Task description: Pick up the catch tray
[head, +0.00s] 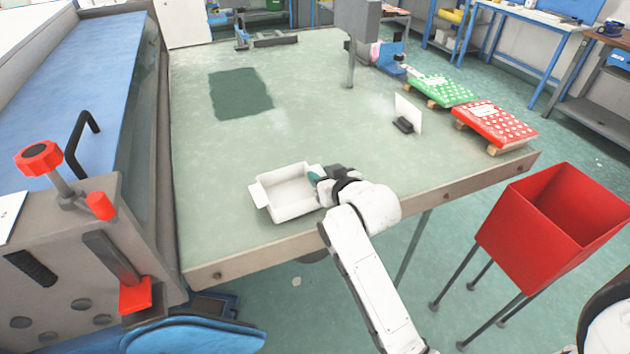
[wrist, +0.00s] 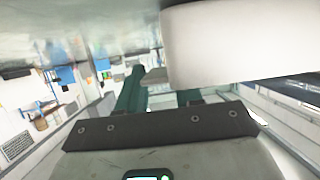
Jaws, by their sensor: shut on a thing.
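The catch tray (head: 290,208) is a white, open-topped box at the front of the green table in the head view. It has a small tab on its left and a side facing my gripper on its right. My gripper (head: 318,175) is at the tray's right end, shut on that end. In the wrist view, the white tray (wrist: 240,50) fills the upper right, and the green fingers of my gripper (wrist: 160,85) reach up to a small tab beside it. The tray looks upright and empty. Whether it touches the table cannot be told.
The green table (head: 225,150) is mostly clear around the tray. A red bin (head: 530,235) stands off its right edge. Red (head: 495,122) and green (head: 440,90) dotted pads and a small white card (head: 408,112) are at the right. A machine with red knobs (head: 40,158) borders the left.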

